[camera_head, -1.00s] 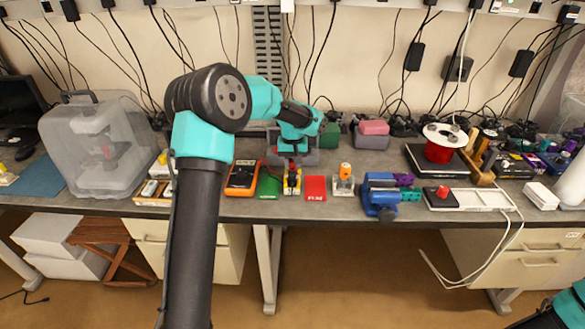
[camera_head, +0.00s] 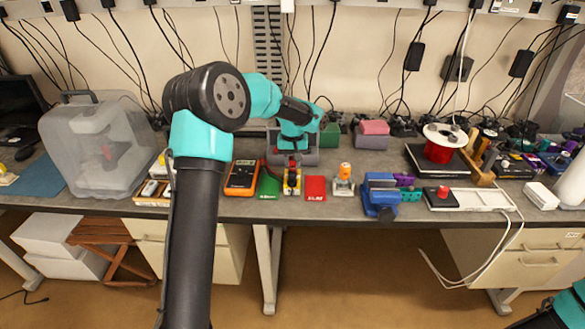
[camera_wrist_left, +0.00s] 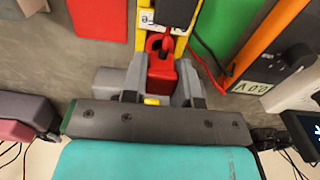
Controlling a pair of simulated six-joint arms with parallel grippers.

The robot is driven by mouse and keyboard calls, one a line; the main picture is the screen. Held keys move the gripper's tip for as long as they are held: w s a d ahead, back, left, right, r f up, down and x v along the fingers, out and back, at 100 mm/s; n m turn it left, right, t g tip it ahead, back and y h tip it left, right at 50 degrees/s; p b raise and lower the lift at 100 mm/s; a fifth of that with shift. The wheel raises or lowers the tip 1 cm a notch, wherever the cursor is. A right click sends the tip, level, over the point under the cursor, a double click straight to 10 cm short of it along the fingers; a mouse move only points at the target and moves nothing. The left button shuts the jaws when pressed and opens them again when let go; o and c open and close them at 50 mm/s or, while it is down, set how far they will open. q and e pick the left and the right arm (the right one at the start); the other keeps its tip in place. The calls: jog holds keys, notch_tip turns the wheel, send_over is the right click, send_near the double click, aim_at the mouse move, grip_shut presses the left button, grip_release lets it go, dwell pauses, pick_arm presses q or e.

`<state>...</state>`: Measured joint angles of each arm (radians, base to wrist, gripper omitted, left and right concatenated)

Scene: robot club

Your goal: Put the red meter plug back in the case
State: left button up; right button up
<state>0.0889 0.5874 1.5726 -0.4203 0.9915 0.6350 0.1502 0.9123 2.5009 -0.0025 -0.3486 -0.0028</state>
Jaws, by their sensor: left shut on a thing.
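My left gripper (camera_head: 291,158) reaches down over the back half of the bench. In the left wrist view its grey fingers (camera_wrist_left: 153,82) are shut on the red meter plug (camera_wrist_left: 160,80), a block with a rounded hook-like end. The plug's end is close to a yellow and black object (camera_wrist_left: 173,14), also seen in the head view (camera_head: 292,181); I cannot tell if they touch. A thin red lead runs beside it toward the orange multimeter (camera_head: 242,177). I cannot pick out the case with certainty. My right gripper is not in view.
A green card (camera_head: 268,187) and a red card (camera_head: 315,188) flank the yellow object. To the right stand an orange-topped item (camera_head: 344,179) and a blue vise (camera_head: 380,194). A clear plastic box (camera_head: 95,150) stands at left. The bench's front edge is close by.

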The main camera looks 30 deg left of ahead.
pick_arm(q)
jog(key=shift+r, duration=0.15)
jog(key=shift+r, duration=1.6)
